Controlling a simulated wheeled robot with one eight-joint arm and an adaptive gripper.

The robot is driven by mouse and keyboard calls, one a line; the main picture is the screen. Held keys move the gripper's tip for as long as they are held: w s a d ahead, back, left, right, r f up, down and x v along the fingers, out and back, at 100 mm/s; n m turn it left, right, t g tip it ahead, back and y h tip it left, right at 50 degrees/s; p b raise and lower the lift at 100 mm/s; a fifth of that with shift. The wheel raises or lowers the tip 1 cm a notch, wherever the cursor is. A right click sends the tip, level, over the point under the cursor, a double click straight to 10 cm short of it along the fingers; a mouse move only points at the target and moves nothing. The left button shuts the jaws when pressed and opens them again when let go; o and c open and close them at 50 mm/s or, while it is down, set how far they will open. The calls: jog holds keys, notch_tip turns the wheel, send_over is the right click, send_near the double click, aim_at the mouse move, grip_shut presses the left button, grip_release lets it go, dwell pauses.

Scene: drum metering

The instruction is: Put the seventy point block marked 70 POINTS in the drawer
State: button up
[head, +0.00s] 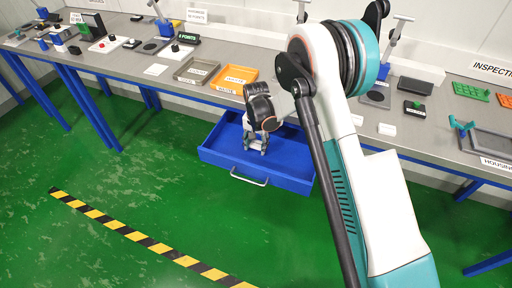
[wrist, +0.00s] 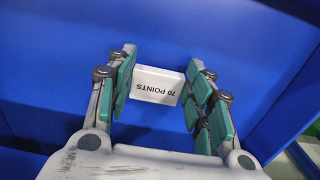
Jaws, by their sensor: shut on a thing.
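The white block (wrist: 157,84) marked 70 POINTS is between the pads of my gripper in the wrist view, its lettering upside down. My gripper (wrist: 160,88) is shut on it. The blue drawer (head: 290,180) is pulled out below the bench in the head view. My gripper (head: 256,148) points down inside the drawer's outline, and blue drawer surfaces surround it in the wrist view (wrist: 50,60). I cannot tell whether the block touches the drawer floor. In the head view the block is too small to make out clearly.
The grey bench (head: 130,62) runs above the drawer. A grey tray (head: 197,71) and an orange tray (head: 233,79) stand on it behind the drawer. The drawer's handle (head: 249,178) faces the open green floor. A striped line (head: 140,237) crosses the floor.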

jog(key=shift+f, duration=0.35)
jog(key=shift+f, duration=0.2)
jog(key=o, duration=0.9)
jog(key=shift+r, duration=0.1)
